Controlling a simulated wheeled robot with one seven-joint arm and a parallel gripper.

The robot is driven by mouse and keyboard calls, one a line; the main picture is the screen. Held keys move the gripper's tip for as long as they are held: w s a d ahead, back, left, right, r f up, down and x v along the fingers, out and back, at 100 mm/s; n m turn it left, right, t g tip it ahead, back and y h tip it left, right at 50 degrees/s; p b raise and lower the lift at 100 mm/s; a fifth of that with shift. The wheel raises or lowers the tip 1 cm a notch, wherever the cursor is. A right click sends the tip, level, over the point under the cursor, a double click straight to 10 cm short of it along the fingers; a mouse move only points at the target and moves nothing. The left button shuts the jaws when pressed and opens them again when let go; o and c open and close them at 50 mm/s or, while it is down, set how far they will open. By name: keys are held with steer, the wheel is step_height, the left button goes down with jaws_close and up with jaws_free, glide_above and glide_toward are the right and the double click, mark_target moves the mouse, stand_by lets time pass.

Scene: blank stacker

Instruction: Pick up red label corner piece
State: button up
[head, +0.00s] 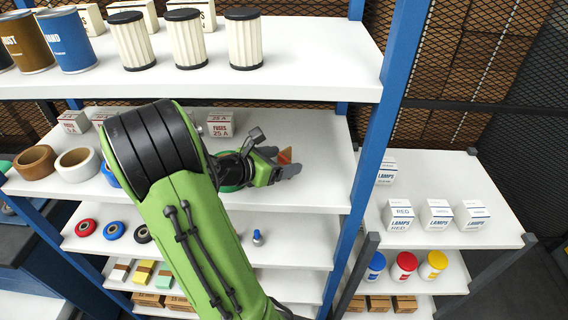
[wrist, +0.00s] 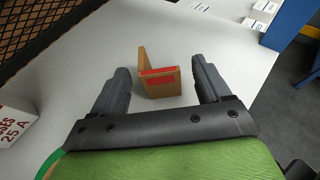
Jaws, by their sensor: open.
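The corner piece (wrist: 148,80) is a brown L-shaped bracket with a red label on its face. It stands on the white shelf in the wrist view, ahead of and between the two fingers. My gripper (wrist: 164,82) is open, with one dark finger on each side of the piece and visible gaps to both. In the head view the corner piece (head: 285,156) shows as a small brown-orange shape by my gripper (head: 289,169), partly hidden by the fingers.
White fuse boxes (head: 220,123) stand on the same shelf (head: 325,150) to the left; one fuse box (wrist: 14,122) is near the left edge in the wrist view. A blue post (head: 368,160) rises to the right. Another shelf with filters (head: 243,40) is above.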

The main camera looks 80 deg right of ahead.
mark_target(283, 159)
steer(key=x, duration=0.3)
steer(key=shift+s+d+f, duration=0.1)
steer(key=shift+s+d, duration=0.05)
steer(key=shift+d, duration=0.15)
steer(key=shift+a, duration=0.2)
steer(key=shift+c, duration=1.6)
steer(key=c, duration=0.7)
